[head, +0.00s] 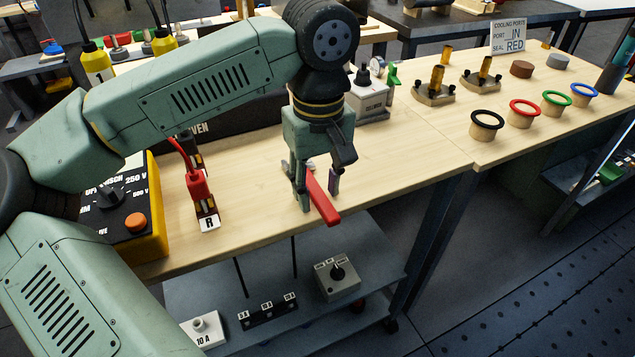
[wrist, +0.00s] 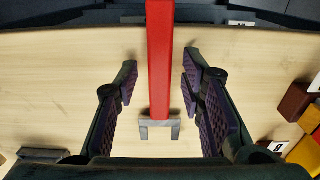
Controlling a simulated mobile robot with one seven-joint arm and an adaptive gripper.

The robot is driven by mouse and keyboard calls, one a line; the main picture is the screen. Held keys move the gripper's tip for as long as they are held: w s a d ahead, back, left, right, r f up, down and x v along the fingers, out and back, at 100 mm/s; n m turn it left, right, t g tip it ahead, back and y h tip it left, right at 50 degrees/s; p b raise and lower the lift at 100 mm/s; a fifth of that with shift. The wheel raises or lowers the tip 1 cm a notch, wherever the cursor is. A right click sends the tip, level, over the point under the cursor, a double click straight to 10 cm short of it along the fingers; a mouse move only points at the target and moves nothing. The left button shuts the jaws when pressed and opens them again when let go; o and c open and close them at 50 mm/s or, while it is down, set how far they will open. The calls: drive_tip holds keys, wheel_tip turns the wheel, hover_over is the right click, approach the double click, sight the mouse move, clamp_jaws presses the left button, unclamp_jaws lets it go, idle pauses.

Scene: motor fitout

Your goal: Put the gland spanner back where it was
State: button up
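The gland spanner has a long red handle (head: 322,200) and a grey forked head. In the wrist view its handle (wrist: 160,50) runs up between my fingers and past the table's front edge, with the fork (wrist: 159,126) toward the bottom over the wood. My gripper (head: 318,197) points down over the front of the near wooden table. In the wrist view my gripper (wrist: 160,78) is open, with one finger on each side of the handle and a clear gap on both sides. In the head view the fork is mostly hidden by my gripper.
A red probe in a holder marked R (head: 203,195) and a yellow tester (head: 135,215) stand left. A grey device (head: 368,100) stands behind. Coloured ring seals, such as the red one (head: 524,108), are at right. A shelf (head: 375,255) below holds switch boxes.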

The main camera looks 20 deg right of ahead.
sight(318, 193)
wheel_tip(318, 193, up, 12)
drive_tip(key=shift+r, duration=0.2)
idle(0.5)
drive_tip(key=shift+s, duration=0.1)
idle(1.1)
